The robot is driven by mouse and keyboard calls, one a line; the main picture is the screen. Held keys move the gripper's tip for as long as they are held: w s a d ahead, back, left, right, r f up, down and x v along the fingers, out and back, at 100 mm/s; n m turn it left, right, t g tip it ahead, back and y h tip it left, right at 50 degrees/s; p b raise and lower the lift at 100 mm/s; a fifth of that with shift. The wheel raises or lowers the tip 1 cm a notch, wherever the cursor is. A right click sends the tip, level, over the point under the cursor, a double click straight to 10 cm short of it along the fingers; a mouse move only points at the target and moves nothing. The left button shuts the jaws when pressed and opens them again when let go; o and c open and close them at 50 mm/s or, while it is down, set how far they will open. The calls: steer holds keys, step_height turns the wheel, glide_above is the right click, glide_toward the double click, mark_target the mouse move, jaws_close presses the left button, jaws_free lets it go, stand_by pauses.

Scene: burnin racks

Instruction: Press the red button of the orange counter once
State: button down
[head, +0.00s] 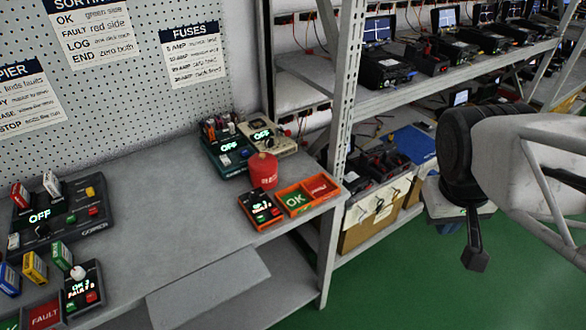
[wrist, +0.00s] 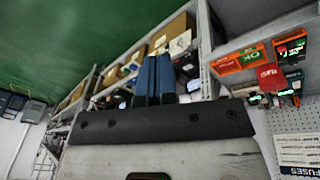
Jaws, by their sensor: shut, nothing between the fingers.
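The orange counter (head: 249,222) sits near the right front part of the grey bench in the head view. It has an orange case, a dark face, a lit display and small green and red buttons; the red button (head: 275,212) is tiny here. The counter also shows upper right in the wrist view (wrist: 290,47), its buttons too small to tell apart. My gripper (head: 476,263) hangs over the green floor, right of the bench and well apart from the counter. In the wrist view my gripper's two blue fingers (wrist: 154,62) are together and empty.
An orange tray (head: 292,212) marked OK and FAULT stands right beside the counter. A red canister (head: 263,171) and devices showing OFF stand behind it. A shelf post (head: 342,110) rises between bench and gripper. Another counter (head: 83,287) is at lower left.

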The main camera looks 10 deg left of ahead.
steer(key=w+a+f+n+h, duration=0.1)
steer(key=w+a+n+h, duration=0.1)
steer(key=w+a+n, duration=0.4)
steer(key=n+t+h, duration=0.3)
steer(key=n+t, duration=0.2)
steer(key=n, duration=0.6)
glide_above(275, 211)
step_height(275, 211, down, 9)
steer(key=shift+f, duration=0.15)
steer(key=shift+f, duration=0.1)
steer(key=shift+f, duration=4.3)
